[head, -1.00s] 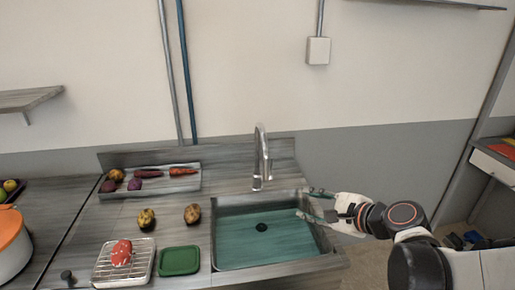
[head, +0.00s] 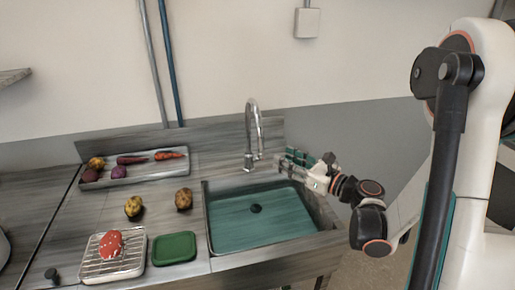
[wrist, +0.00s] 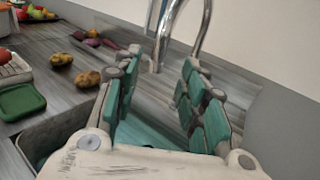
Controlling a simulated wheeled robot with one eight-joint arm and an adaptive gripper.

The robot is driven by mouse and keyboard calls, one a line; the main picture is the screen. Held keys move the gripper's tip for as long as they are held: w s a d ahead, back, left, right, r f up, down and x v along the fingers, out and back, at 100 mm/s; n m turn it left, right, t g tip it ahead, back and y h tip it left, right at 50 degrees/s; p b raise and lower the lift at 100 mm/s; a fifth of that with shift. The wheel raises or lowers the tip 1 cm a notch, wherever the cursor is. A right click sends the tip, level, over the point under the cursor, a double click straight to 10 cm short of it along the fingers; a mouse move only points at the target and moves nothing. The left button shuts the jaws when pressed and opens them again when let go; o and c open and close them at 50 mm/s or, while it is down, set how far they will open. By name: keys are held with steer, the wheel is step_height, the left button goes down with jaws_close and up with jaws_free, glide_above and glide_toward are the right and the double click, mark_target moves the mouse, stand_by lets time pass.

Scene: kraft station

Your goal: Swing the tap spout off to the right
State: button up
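The chrome tap (head: 248,135) stands behind the sink (head: 262,213), with its tall curved spout arching over. My gripper (head: 290,160) is above the sink's right back part, to the right of the tap and apart from it in the head view. In the wrist view the spout (wrist: 203,30) and tap body (wrist: 157,40) show beyond and between the teal finger pads of my gripper (wrist: 158,95). The fingers are spread wide with nothing between the pads. The spout's tip is hard to make out.
A tray (head: 135,172) of vegetables lies left of the tap. Two potatoes (head: 134,206), a green lidded box (head: 174,248) and a wire rack (head: 113,270) with a red item (head: 110,243) are on the counter left of the sink. The wall stands close behind the tap.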

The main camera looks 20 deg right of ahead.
mark_target(261, 147)
steer(key=b+x, duration=0.1)
steer(key=x, duration=0.9)
steer(key=shift+w+a, duration=0.2)
steer(key=shift+w, duration=0.15)
jaws_close()
